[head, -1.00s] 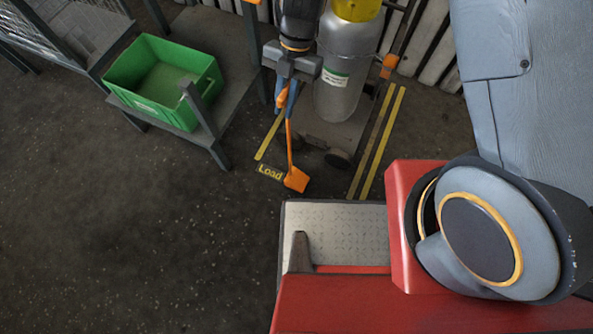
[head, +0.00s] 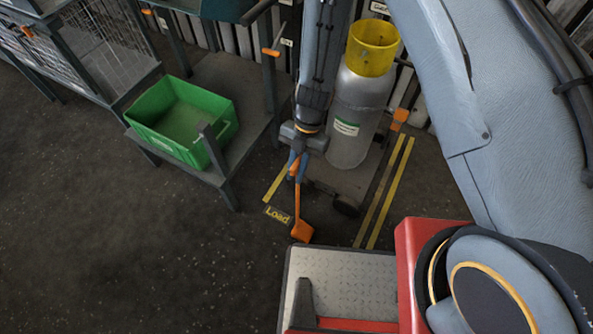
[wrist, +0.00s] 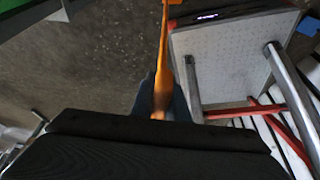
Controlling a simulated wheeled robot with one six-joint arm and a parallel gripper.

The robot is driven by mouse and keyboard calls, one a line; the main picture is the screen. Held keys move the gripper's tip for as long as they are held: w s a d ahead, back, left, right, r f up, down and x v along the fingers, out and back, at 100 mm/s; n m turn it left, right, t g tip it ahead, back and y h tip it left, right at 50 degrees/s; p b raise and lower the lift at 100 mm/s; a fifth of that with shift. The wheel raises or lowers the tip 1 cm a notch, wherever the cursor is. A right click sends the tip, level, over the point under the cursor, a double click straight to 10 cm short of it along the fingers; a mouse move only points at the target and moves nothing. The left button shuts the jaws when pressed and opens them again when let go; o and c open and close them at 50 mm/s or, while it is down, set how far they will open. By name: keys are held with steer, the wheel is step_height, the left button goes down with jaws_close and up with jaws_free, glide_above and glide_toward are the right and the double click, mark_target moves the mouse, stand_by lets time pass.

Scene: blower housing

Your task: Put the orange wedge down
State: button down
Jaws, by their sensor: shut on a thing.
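The orange wedge (head: 301,231) hangs below my gripper (head: 297,172) in the head view, with a long thin orange handle and a block at the lower end. My gripper is shut on the handle near its top. In the wrist view the orange handle (wrist: 163,70) runs up and away from my gripper (wrist: 165,103), and its far end is cut off by the frame's top. The block's lower end appears close to the yellow "Load" floor marking (head: 277,214) and my metal step plate; I cannot tell whether it touches the floor.
A grey gas cylinder with a yellow collar (head: 362,105) stands right of my gripper on a low base. A green crate (head: 182,120) sits on a grey shelf to the left. Yellow floor lines (head: 384,195) run at the right. Dark floor at the lower left is clear.

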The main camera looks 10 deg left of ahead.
steer(key=c, duration=2.2)
jaws_free()
steer(key=shift+f, duration=0.15)
steer(key=o, duration=0.5)
